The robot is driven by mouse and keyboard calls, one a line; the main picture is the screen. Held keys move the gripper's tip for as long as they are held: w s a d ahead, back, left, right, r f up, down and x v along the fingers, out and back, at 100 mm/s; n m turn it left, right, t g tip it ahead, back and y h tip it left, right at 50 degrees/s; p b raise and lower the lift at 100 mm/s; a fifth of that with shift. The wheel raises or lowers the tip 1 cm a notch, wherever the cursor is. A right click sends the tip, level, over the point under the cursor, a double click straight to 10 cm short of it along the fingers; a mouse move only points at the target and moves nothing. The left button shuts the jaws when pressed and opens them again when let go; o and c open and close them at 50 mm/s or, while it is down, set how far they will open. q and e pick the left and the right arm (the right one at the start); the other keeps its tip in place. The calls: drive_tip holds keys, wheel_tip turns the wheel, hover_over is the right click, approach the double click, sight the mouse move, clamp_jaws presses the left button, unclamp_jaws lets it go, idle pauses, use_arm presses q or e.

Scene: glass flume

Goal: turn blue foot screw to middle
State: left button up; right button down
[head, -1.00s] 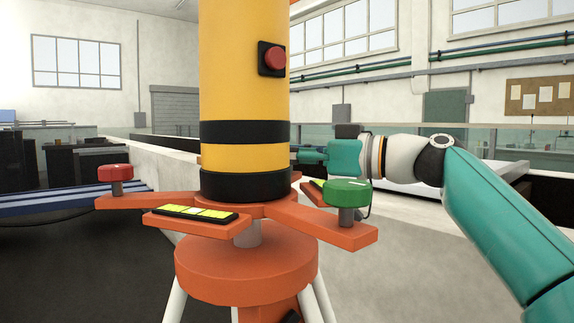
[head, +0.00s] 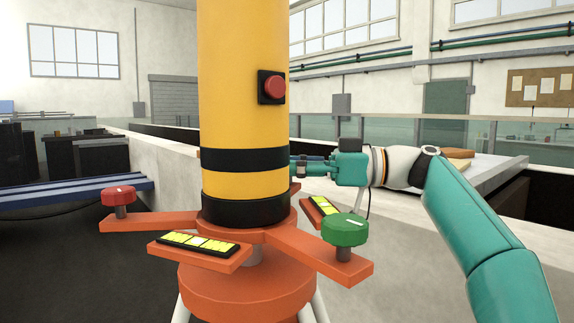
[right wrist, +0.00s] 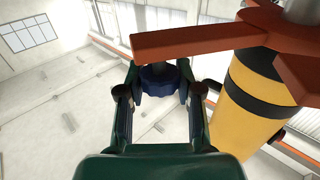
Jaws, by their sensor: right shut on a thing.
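The blue foot screw (right wrist: 159,79) is in the right wrist view, below an orange foot arm (right wrist: 190,42). My right gripper (right wrist: 159,84) is shut on its knob, one finger on each side. In the head view my right gripper (head: 308,168) reaches in from the right behind the yellow and black column (head: 245,115), which hides the blue screw and the fingertips. Two level vials lie on the base, a front one (head: 197,243) and a right one (head: 323,206). The front one has a pale patch near its middle. My left gripper is out of view.
A red foot screw (head: 119,196) stands on the left foot arm and a green one (head: 344,230) on the front right arm. A red button (head: 274,86) is on the column. A pale wall (head: 165,175) and blue beams (head: 70,192) lie behind at left.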

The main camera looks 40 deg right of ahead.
drive_tip(key=c, duration=0.7)
unclamp_jaws()
drive_tip(key=shift+c, duration=0.2)
drive_tip(key=shift+d, duration=0.1)
drive_tip(key=v, duration=1.1)
drive_tip(key=shift+s+d, duration=0.3)
drive_tip(key=shift+f, duration=0.15)
